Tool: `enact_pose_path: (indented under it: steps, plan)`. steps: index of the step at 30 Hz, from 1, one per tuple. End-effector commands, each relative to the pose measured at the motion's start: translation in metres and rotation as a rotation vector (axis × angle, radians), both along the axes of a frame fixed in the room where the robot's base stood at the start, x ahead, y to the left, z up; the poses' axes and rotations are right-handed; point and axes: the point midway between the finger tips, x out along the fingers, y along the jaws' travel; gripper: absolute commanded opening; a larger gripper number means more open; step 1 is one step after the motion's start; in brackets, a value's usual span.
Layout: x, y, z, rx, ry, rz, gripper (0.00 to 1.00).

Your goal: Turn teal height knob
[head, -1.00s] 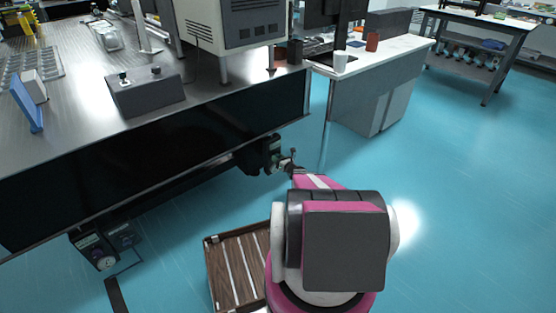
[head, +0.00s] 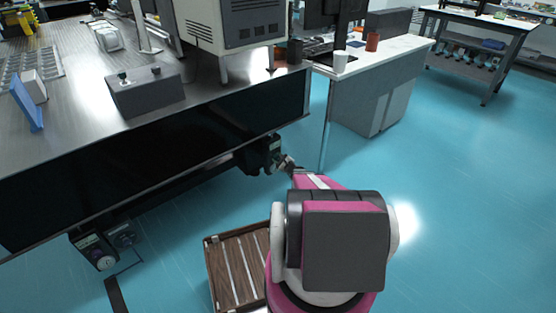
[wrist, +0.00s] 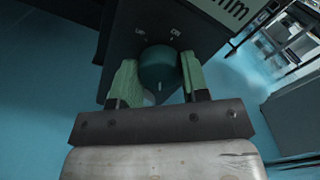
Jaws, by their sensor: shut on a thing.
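The teal height knob (wrist: 160,68) is a round dark teal cap on the face of a black box (wrist: 185,25) in the wrist view. The two pale green fingers of my gripper (wrist: 158,80) stand on either side of the knob, shut on it. In the head view my gripper (head: 286,164) is at the black unit (head: 268,155) under the optical table's near right corner. The knob itself is hidden or too small to make out there.
The optical table (head: 60,165) overhangs the unit. A similar unit (head: 95,252) with a round pale dial is under its left end. A brown slatted crate (head: 238,268) is on the floor beside my arm. The blue floor to the right is clear.

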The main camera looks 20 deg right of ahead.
Motion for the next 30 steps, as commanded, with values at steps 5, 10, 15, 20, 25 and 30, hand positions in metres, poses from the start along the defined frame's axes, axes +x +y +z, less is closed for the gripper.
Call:
enact_pose_path:
  steps: [5, 10, 15, 20, 25, 30]
  plan:
    - [-0.0006, 0.0000, -0.0002, -0.112, -0.040, -0.001, 0.18]
    - [-0.0006, 0.0000, -0.0002, -0.188, -0.067, 0.000, 0.18]
    - [-0.0008, 0.0001, -0.0002, -0.232, -0.083, 0.000, 0.18]
    - [-0.0008, 0.0001, -0.0002, -0.249, -0.089, 0.000, 0.18]
    - [-0.0009, 0.0001, -0.0003, -0.251, -0.090, 0.000, 0.18]
    - [-0.0009, 0.0002, -0.0004, -0.251, -0.089, 0.000, 0.18]
